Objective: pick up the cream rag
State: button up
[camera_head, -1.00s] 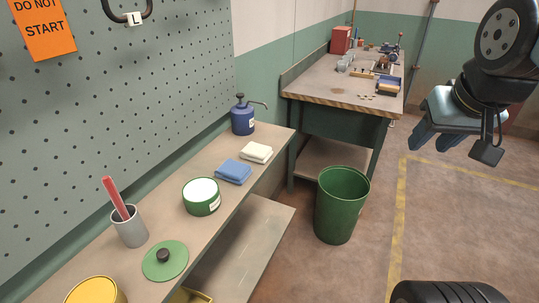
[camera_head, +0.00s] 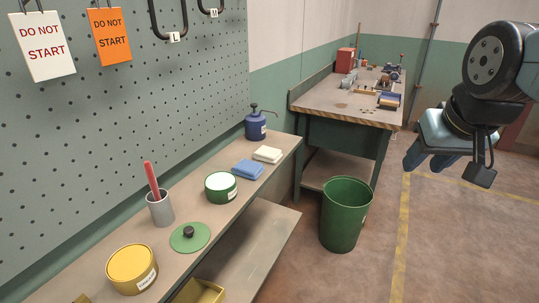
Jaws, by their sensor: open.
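The cream rag (camera_head: 268,154) lies folded on the long shelf bench (camera_head: 230,197) under the pegboard. A folded blue rag (camera_head: 247,169) lies just in front of it, and a blue pump can (camera_head: 255,126) stands behind it. My gripper (camera_head: 428,160) hangs in the air at the upper right, over the floor, well to the right of the cream rag and apart from it. Its blue-grey jaws are open and hold nothing visible.
A green bin (camera_head: 345,213) stands on the floor right of the bench. A green tin (camera_head: 220,186), a green lid (camera_head: 190,237), a grey cup (camera_head: 160,209) and a yellow tin (camera_head: 132,269) stand along the bench. A cluttered workbench (camera_head: 345,105) is behind. Floor at right is clear.

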aim_at(265, 154)
jog(key=u, duration=0.05)
jog(key=i, duration=0.9)
jog(key=z, duration=0.05)
